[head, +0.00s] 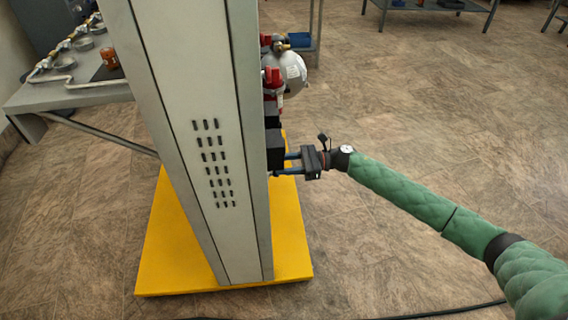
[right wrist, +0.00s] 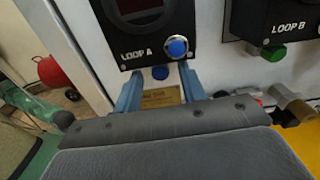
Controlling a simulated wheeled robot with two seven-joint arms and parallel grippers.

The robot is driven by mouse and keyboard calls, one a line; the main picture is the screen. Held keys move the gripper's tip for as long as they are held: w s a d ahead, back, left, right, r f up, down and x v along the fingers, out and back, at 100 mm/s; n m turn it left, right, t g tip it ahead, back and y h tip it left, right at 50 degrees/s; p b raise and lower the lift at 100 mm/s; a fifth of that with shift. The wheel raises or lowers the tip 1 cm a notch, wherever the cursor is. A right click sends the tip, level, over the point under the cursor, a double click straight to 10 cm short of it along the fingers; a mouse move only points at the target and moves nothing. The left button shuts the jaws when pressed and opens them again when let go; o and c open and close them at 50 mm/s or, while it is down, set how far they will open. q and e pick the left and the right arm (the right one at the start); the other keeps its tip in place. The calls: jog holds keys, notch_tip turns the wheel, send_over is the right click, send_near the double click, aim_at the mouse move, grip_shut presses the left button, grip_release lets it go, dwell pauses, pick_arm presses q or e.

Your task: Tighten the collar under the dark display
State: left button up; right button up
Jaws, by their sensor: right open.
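In the right wrist view a black unit marked LOOP A (right wrist: 150,32) is on the pale panel, its dark round display (right wrist: 138,8) cut off by the top edge. A blue knob (right wrist: 177,47) is at its lower right. A small blue collar (right wrist: 160,73) sits just under the unit. My right gripper (right wrist: 158,84) is open, its two blue fingers on either side of the collar; I cannot tell if they touch it. In the head view my right gripper (head: 289,163) reaches the cabinet's right side, where the collar is hidden. My left gripper is not in view.
A second black unit, LOOP B (right wrist: 279,20), has a green collar (right wrist: 274,53) under it. A brass fitting (right wrist: 295,104) is at lower right. The tall grey cabinet (head: 200,150) stands on a yellow base (head: 160,260). Open floor lies right.

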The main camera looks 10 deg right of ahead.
jog(key=shift+a, duration=0.15)
grip_shut()
jog(key=shift+m, duration=0.8)
grip_release()
jog(key=d, duration=0.7)
jog(key=shift+d+b, duration=0.4)
jog(key=shift+b, duration=0.05)
